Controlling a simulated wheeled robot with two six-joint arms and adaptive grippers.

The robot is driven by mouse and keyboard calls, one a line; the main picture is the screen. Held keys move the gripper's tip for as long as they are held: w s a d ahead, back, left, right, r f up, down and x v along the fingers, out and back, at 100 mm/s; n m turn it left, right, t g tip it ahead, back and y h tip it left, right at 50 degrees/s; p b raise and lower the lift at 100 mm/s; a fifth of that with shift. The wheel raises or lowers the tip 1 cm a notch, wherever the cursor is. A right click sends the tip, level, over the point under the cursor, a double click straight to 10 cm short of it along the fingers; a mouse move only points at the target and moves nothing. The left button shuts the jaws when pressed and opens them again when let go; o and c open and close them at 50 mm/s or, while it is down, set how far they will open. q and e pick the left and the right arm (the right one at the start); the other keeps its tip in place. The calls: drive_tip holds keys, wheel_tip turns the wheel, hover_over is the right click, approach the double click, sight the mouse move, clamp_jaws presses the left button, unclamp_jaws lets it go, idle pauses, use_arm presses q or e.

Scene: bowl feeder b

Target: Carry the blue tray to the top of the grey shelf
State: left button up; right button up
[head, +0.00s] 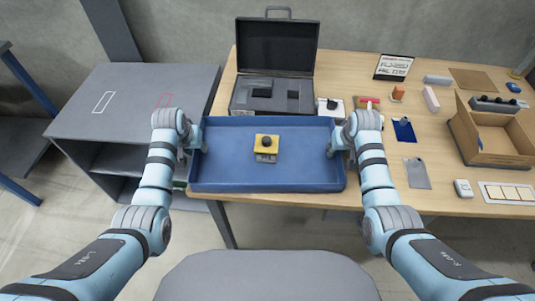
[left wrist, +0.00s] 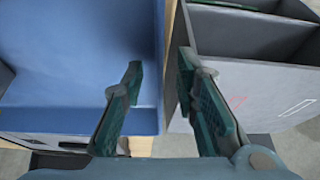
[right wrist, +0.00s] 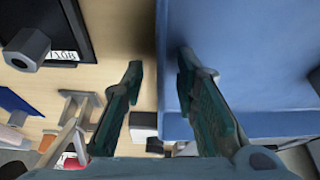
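The blue tray (head: 215,178) is at the left front of the wooden table, in front of an open black case. A yellow box with a black knob (head: 266,142) sits in its middle. The grey shelf (head: 130,90) stands left of the table with a flat top. My left gripper (head: 196,148) is at the tray's left wall; in the left wrist view its fingers (left wrist: 160,75) are apart, one on each side of that wall. My right gripper (head: 336,148) is at the right wall, its fingers (right wrist: 160,72) also apart around it. Finger contact is unclear.
The shelf top is bare apart from a white and a red outline (head: 164,100). The open black case (head: 277,55) stands right behind the tray. Small items and a cardboard box (head: 490,150) lie on the table to the right. A grey seat-like shape (head: 265,275) is in front.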

use_arm(q)
drive_tip(key=shift+s, duration=0.1)
drive_tip(key=shift+c, duration=0.3)
use_arm(e)
drive_tip(key=shift+s, duration=0.1)
drive_tip(key=shift+c, duration=0.3)
use_arm(q)
clamp_jaws()
use_arm(e)
clamp_jaws()
use_arm(q)
drive_tip(key=shift+r, duration=0.15)
use_arm(e)
drive_tip(key=shift+r, duration=0.15)
